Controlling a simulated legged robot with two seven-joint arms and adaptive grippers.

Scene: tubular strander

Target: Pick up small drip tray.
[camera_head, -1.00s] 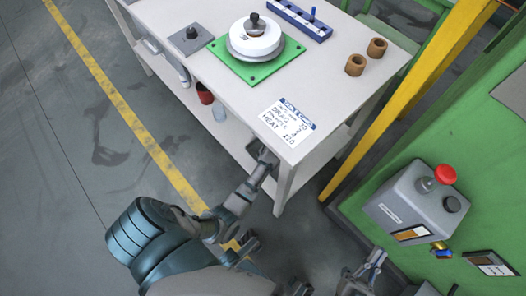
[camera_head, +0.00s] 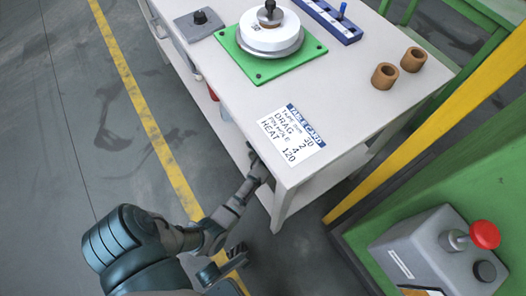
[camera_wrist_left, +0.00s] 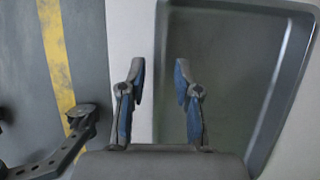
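In the left wrist view the grey drip tray (camera_wrist_left: 295,75) lies flat on a light shelf, with a raised rim and a darker, empty-looking floor. My left gripper (camera_wrist_left: 159,75) is open, its two blue-padded fingers apart. The tray's left rim runs between them in this view, one finger over the tray floor and the other outside it. I cannot tell whether either finger touches the rim. In the head view my left arm reaches under the table's edge, and the table mostly hides the gripper and tray. My right gripper is out of view.
The table (camera_head: 225,85) holds a green plate (camera_head: 300,55) with a white spool, a label card (camera_head: 291,135), brown bushings (camera_head: 385,76) and a blue rack (camera_head: 325,20). A yellow post and a grey button box (camera_head: 435,250) stand at the right.

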